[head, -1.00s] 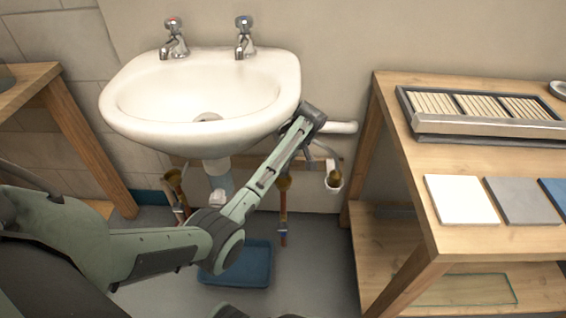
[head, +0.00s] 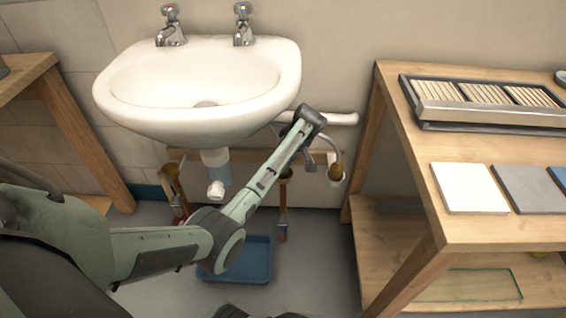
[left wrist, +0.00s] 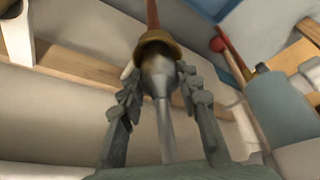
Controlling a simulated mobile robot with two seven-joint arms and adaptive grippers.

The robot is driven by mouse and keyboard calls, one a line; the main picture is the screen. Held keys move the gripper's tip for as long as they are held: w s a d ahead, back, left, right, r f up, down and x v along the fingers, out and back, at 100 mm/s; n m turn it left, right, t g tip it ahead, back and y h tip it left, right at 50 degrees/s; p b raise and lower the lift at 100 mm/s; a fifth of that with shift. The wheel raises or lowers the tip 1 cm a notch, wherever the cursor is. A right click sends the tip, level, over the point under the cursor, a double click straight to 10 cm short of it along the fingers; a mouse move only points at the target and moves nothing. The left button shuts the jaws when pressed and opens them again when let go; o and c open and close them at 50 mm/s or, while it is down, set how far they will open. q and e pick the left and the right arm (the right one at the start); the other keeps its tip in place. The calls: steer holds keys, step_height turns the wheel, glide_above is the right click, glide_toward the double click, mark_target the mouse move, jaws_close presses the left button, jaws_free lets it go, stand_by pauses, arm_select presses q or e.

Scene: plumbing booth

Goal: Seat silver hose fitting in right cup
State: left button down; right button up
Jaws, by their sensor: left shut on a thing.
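In the left wrist view my left gripper (left wrist: 158,74) is shut on the silver hose fitting (left wrist: 160,82), with a finger on each side and the grey hose (left wrist: 165,130) running back between them. The fitting's end overlaps the mouth of a brass cup (left wrist: 156,45) on a red-brown pipe; I cannot tell how deep it sits. In the head view this looks like the right brass cup (head: 286,173), right of the left brass cup (head: 171,170). My left arm reaches under the basin and mostly hides its gripper there.
The white basin (head: 200,100) overhangs the work. The blue-grey trap (left wrist: 275,110) stands close by on the right of the wrist view. A brass-ended hose (head: 336,172) sits in a white holder. A wooden bench (head: 400,215) is right; a blue tray (head: 255,262) lies below.

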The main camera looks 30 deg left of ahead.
arm_select(q)
steer(key=c, duration=1)
jaws_free()
steer(key=v, duration=1.2)
steer(key=s+a+f+m+p, duration=0.2)
steer(key=s+f+m, duration=0.4)
steer(key=s+f, duration=0.5)
steer(key=s+d+f+m+t+h+p, duration=0.1)
steer(key=s+m, duration=0.4)
steer(key=s, duration=0.4)
steer(key=s+f+m+h+p, duration=0.1)
steer(key=s+m, duration=0.3)
steer(key=s, duration=0.5)
steer(key=shift+s+d+f+m+t+h, duration=0.4)
steer(key=shift+f, duration=0.4)
arm_select(e)
steer(key=a+x, duration=0.1)
steer(key=x, duration=0.8)
steer(key=shift+s+a+f+g+y, duration=0.3)
steer(key=shift+s+a+f, duration=0.05)
steer(key=shift+a+f, duration=0.1)
